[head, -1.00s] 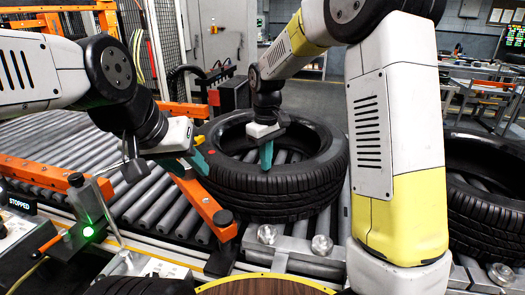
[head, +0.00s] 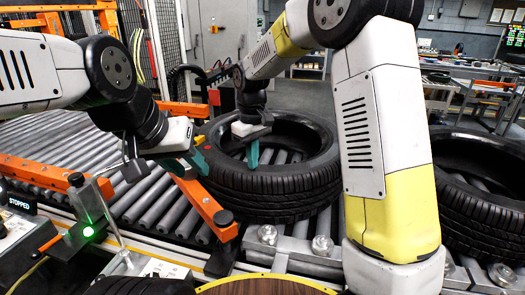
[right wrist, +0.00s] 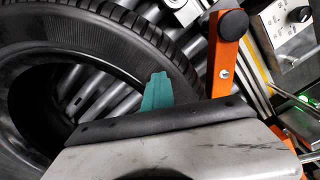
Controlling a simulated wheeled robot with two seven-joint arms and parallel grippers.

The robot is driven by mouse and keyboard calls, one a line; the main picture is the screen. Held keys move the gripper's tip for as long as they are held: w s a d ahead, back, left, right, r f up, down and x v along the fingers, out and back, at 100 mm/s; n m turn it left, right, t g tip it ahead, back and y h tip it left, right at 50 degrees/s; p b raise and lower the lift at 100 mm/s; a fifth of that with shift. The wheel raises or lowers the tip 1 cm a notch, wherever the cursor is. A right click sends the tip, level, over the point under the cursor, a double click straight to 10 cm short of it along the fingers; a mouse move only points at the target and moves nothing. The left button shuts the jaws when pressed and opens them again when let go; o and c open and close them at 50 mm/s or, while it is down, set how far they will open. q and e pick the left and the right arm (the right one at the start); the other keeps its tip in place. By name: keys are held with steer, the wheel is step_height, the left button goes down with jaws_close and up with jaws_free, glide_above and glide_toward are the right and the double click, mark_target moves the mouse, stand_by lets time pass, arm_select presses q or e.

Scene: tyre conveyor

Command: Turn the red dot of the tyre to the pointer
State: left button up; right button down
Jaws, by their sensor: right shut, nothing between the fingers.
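The black tyre (head: 282,183) lies flat on the rollers. Its red dot (head: 207,147) is small on the left sidewall, beside a yellow tip, likely the pointer (head: 200,139). My right gripper (head: 252,155) reaches down into the tyre's opening, its teal fingers shut and empty near the front inner wall. The right wrist view shows the teal fingers (right wrist: 158,92) beside the tyre (right wrist: 110,35); contact is unclear. My left gripper (head: 194,162) is at the tyre's left side, above an orange bar; its finger gap is unclear.
A second tyre (head: 475,195) lies on the conveyor at the right. An orange bar (head: 205,203) stands close to the tyre's front left. A green lamp (head: 88,232) glows beside a STOPPED sign (head: 20,204). The rollers (head: 60,140) at the left are clear.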

step_height(320, 180, up, 8)
stand_by(0.6)
steer(key=shift+d, duration=0.15)
steer(key=s+d+r+m+t+y, duration=0.2)
steer(key=s+d+r+m+t, duration=0.3)
steer(key=s+d, duration=0.55)
steer(key=s+d+m+t, duration=0.1)
steer(key=s+d+m, duration=0.2)
steer(key=s+d, duration=0.3)
steer(key=s, duration=0.5)
steer(key=shift+s+d+f, duration=0.2)
steer(key=shift+s+f, duration=0.15)
